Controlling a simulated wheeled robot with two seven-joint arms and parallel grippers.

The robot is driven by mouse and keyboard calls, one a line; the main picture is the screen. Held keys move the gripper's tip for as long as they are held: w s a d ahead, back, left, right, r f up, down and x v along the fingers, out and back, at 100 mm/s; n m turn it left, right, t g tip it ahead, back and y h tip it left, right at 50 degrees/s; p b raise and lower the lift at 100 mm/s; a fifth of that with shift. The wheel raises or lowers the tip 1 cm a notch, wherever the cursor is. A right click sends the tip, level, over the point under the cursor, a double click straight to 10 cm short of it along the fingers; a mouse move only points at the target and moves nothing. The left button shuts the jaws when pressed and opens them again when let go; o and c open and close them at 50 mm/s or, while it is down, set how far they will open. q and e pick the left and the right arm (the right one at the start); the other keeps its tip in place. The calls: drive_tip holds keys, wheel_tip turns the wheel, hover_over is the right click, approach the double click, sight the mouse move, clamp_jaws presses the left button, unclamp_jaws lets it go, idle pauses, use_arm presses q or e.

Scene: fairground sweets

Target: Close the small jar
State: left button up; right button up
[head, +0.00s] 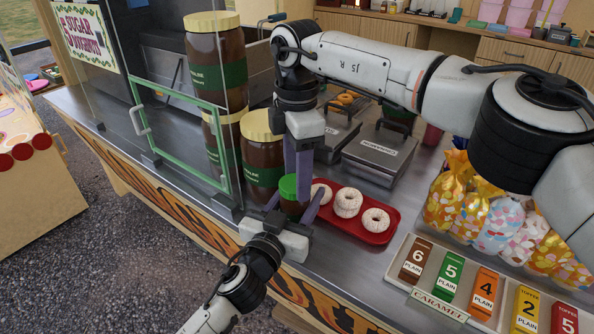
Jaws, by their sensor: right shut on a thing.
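The small jar (292,208) is brown and stands upright near the front of the metal counter, left of the red tray. Its green lid (289,187) is at its top; I cannot tell whether the lid is fully seated. My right gripper (298,178) reaches down from above, shut on the green lid. My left gripper (293,203) comes from the front with its two purple fingers apart, one on each side of the jar body. The fingers look open around the jar, though contact is hard to see.
The red tray (392,232) with sugared doughnuts (348,202) is close on the right. Large brown jars with yellow lids (262,127) stand behind left, near a glass panel with a green frame (182,170). Sweet bags (505,225) and a caramel price rack (437,304) are farther right.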

drive_tip(key=m, duration=0.4)
drive_tip(key=shift+m, duration=0.4)
drive_tip(key=m, duration=0.5)
drive_tip(key=shift+s, duration=0.15)
drive_tip(key=o, duration=1)
drive_tip(key=shift+f, duration=0.1)
drive_tip(key=shift+r, duration=2.3)
